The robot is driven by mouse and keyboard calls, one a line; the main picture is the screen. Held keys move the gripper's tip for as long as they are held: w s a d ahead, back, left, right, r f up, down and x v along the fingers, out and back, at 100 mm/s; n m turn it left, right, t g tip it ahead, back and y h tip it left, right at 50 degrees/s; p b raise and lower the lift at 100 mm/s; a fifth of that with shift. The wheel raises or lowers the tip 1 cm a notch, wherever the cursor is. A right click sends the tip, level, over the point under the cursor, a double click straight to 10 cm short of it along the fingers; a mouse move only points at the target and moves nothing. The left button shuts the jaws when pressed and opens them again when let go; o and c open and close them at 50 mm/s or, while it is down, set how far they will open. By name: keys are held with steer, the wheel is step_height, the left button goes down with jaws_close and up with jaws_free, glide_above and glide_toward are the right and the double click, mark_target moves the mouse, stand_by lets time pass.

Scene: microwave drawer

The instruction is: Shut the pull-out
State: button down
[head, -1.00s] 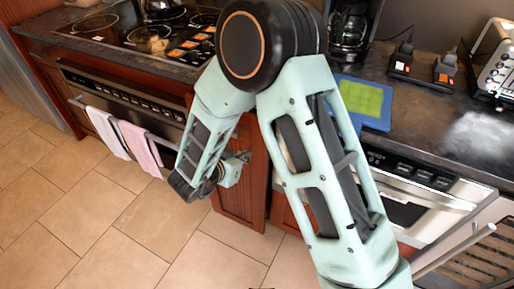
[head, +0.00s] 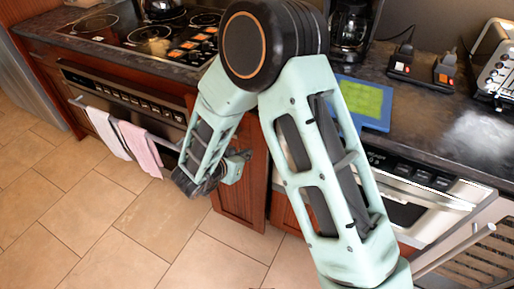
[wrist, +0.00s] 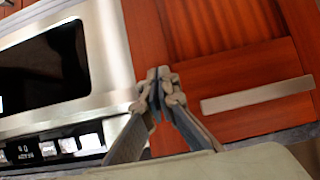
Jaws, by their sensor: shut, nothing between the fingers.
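The pull-out appears to be the stainless microwave drawer (head: 408,212) at the right of the head view, under the counter. In the wrist view the microwave front (wrist: 108,50) fills the left side, tilted. My gripper (wrist: 157,77) is shut and empty, in front of the border between the microwave's steel edge and a red wood cabinet. I cannot tell whether it touches either. In the head view its fingertips cannot be made out.
The red wood cabinet (wrist: 220,60) has a flat metal handle (wrist: 257,95). An oven with hanging towels (head: 140,148) is at the left. The dark counter (head: 445,130) runs above. The tiled floor (head: 105,215) is clear.

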steer(key=w+d, duration=0.1)
steer(key=w, duration=0.2)
steer(key=w+d, duration=0.1)
steer(key=w, duration=0.2)
steer(key=w+d+p, duration=0.1)
steer(key=w, duration=0.2)
steer(key=shift+w+d, duration=0.1)
steer(key=shift+d, duration=0.3)
stand_by(0.8)
steer(key=s+a+p, duration=0.1)
steer(key=s+a, duration=0.3)
steer(key=s, duration=0.5)
steer(key=shift+s+p, duration=0.15)
steer(key=shift+p, duration=0.25)
stand_by(0.4)
